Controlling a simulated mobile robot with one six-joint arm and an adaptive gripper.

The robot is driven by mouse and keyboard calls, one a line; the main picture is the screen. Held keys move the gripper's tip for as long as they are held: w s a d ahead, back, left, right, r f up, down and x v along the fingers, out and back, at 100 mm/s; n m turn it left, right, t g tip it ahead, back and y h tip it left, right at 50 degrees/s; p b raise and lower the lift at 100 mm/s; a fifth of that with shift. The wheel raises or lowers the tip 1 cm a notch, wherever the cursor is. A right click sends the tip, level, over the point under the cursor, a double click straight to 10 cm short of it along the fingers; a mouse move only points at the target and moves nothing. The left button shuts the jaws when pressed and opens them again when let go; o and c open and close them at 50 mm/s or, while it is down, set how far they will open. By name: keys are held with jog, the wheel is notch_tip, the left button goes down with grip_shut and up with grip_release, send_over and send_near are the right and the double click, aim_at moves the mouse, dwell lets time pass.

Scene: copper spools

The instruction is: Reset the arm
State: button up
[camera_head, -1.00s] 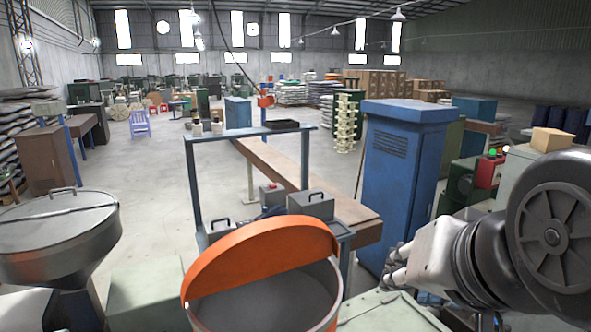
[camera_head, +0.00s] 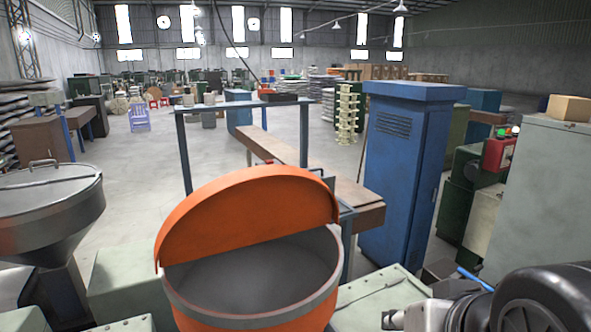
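My arm shows at the lower right corner of the head view, low and partly cut off by the frame's edge. The end of it, my gripper (camera_head: 392,320), shows only as a small light-grey part at the bottom edge. Its fingers are too small and cut off to tell whether they are open or shut. It is to the right of an orange-lidded round bin (camera_head: 250,305), apart from it in the picture. I see nothing held in it.
The round bin's orange lid (camera_head: 245,215) stands half open. A grey hopper (camera_head: 50,215) is at the left. A tall blue cabinet (camera_head: 402,190) and a grey-green cabinet (camera_head: 540,190) stand at the right. A blue frame (camera_head: 182,150) is behind the bin. Open floor (camera_head: 120,165) lies beyond.

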jog(key=s+f+n+g+b, duration=0.1)
jog(key=s+f+b, duration=0.2)
jog(key=f+b, duration=0.5)
jog(key=s+f+n+g+b, duration=0.1)
jog(key=f+b, duration=0.7)
jog(key=f, duration=1.4)
jog(key=shift+s+f+g, duration=0.35)
jog(key=shift+s+g, duration=0.25)
jog(key=shift+s, duration=0.3)
